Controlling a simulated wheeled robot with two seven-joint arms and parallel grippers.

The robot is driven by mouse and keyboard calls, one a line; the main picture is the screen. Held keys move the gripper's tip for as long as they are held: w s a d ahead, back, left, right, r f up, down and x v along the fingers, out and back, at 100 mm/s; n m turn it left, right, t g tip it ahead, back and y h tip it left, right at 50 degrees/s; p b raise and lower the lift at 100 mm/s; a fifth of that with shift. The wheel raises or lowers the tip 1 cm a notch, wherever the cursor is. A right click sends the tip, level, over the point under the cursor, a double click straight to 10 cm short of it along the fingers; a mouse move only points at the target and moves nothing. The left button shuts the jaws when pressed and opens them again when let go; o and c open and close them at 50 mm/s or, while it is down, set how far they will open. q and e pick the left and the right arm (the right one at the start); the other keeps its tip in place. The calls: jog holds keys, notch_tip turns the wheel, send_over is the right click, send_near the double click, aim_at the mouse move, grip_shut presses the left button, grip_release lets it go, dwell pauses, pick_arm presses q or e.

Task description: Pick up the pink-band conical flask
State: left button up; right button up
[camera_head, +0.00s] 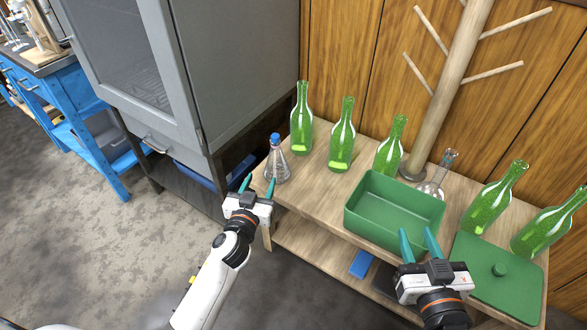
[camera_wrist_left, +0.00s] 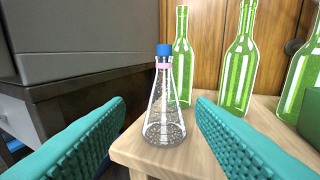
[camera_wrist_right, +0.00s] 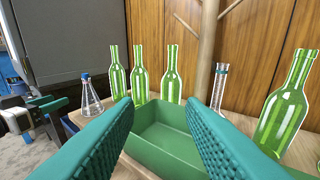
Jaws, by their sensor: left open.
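The pink-band conical flask (camera_head: 277,164) is clear glass with a blue cap and stands upright near the left end of the wooden bench. In the left wrist view the flask (camera_wrist_left: 164,105) shows its pink neck band and sits between the two teal fingers, beyond their tips. It also shows in the right wrist view (camera_wrist_right: 91,97). My left gripper (camera_head: 258,185) is open and empty, just in front of the flask and apart from it. My right gripper (camera_head: 419,240) is open and empty, by the front of the green bin.
Several green bottles (camera_head: 341,140) stand along the back of the bench (camera_head: 318,192). A green bin (camera_head: 393,212), its lid (camera_head: 495,275) and a clear round flask (camera_head: 437,175) are to the right. A wooden peg stand (camera_head: 445,90) rises behind. A grey cabinet (camera_head: 235,75) stands left.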

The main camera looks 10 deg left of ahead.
aim_at(274, 150)
pick_arm(q)
jog(key=shift+t, duration=0.4)
jog(key=w, duration=0.2)
jog(key=w+r+b, duration=0.1)
jog(key=w, duration=0.2)
jog(key=w+r, duration=0.1)
jog(key=w, duration=0.1)
jog(key=shift+w+d, duration=0.25)
jog(key=shift+w, duration=0.1)
jog(key=shift+w+d+f+b, duration=0.1)
jog(key=shift+w+b, duration=0.2)
jog(key=shift+w, duration=0.6)
jog(key=shift+w+a+f+b, duration=0.15)
jog(key=shift+w+b, duration=0.2)
jog(key=shift+w, duration=0.55)
jog(key=shift+w+d+f+b, duration=0.15)
jog(key=shift+w+b, duration=0.15)
jog(key=shift+w, duration=0.6)
pick_arm(e)
notch_tip(274, 150, up, 12)
jog(key=s+t+y, duration=0.2)
jog(key=t, duration=0.5)
jog(key=shift+s+a+f+t, duration=0.2)
jog(key=shift+s+a+t, duration=0.05)
jog(key=shift+a+t, duration=0.15)
pick_arm(q)
jog(key=shift+c, duration=0.2)
jog(key=shift+r, duration=0.1)
grip_shut()
